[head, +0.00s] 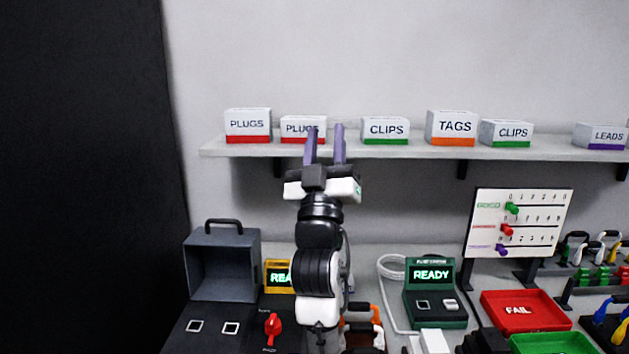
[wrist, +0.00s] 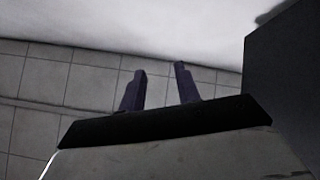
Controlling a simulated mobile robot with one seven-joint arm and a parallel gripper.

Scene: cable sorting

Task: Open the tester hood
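The tester hood (head: 222,270) is a dark grey box-shaped cover at the left of the bench in the head view. It looks raised at the back of the dark tester base (head: 205,340), with its hollow side toward me and its black handle (head: 223,223) on top. The base's top, with two square sockets and a red knob (head: 273,325), is uncovered. My gripper (head: 325,130) points upward in front of the shelf, right of the hood and well apart from it. Its two purple fingers are apart with nothing between them, also in the wrist view (wrist: 160,72).
A shelf (head: 350,151) with several labelled boxes runs behind my gripper. A green READY unit (head: 433,305), a red FAIL tray (head: 520,312) and a slider board (head: 518,225) stand to the right. My arm partly hides a yellow-framed display (head: 277,277). A black panel (head: 85,180) fills the far left.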

